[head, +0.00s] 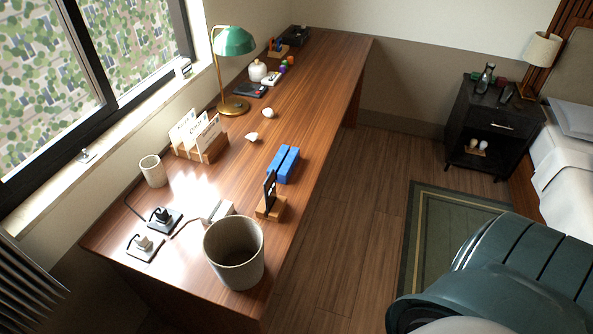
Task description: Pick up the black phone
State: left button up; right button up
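A black phone-like slab (270,187) stands upright on a small wooden stand (271,210) near the right edge of the desk. A second flat dark device (250,90) lies on the desk beside the lamp base; I cannot tell what it is. Neither of my grippers is in view, and nothing is seen touching either dark item.
The wooden desk (300,110) runs along the window. Near the stand are a blue block-like object (283,165), a grey bin (234,255) and a card holder (205,150). A green lamp (234,42) stands farther back. A teal armchair (505,275) fills the lower right.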

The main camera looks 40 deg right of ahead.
aim_at(269, 185)
jog(key=z, duration=0.95)
